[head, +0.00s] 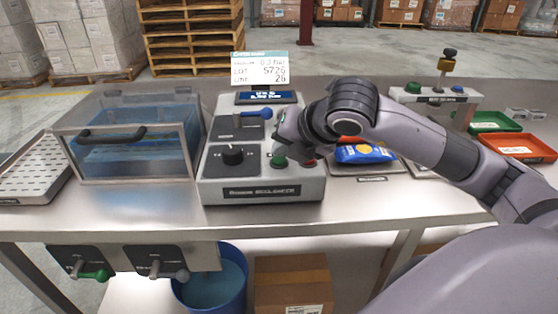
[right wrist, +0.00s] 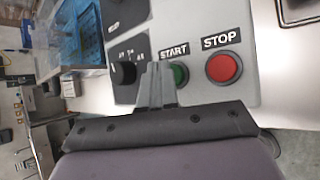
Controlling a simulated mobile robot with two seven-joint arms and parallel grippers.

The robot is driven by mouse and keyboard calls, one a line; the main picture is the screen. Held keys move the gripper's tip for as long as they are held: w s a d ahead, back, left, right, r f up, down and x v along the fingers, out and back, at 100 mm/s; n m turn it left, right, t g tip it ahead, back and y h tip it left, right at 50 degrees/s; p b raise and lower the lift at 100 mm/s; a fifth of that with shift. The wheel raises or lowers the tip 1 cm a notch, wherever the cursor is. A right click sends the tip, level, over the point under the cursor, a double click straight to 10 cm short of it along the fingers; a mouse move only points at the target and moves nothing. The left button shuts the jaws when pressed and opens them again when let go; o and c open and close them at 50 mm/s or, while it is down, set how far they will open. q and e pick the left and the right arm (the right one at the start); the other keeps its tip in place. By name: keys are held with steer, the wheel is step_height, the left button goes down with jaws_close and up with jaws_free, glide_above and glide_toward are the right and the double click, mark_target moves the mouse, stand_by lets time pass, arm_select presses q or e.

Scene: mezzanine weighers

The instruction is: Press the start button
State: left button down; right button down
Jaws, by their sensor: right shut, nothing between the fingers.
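The green start button (head: 278,161) is on the front right of a grey control box (head: 215,180). In the right wrist view the start button (right wrist: 180,75) sits under the label START, its left edge partly hidden by my fingers. My right gripper (right wrist: 154,68) is shut and empty, its fingertips pointing at the panel just left of the button in that view. In the head view my right gripper (head: 282,145) is over the button area, its fingertips hard to make out. I cannot tell whether they touch the button. My left gripper is not in view.
The red STOP button (right wrist: 223,67) is close beside the start button. A black knob (head: 233,155) and a blue lever (head: 252,113) are on the same box. A clear-lidded bin (head: 130,165) stands left; a blue-and-yellow packet (head: 362,154) lies right.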

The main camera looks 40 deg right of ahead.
mark_target(283, 161)
steer(key=shift+f+b, duration=0.45)
steer(key=shift+b, duration=0.25)
stand_by(0.6)
stand_by(0.4)
steer(key=shift+r+p, duration=0.4)
steer(key=shift+r, duration=0.45)
steer(key=shift+r+p, duration=1.55)
steer(key=shift+r, duration=1.05)
steer(key=shift+f, duration=0.1)
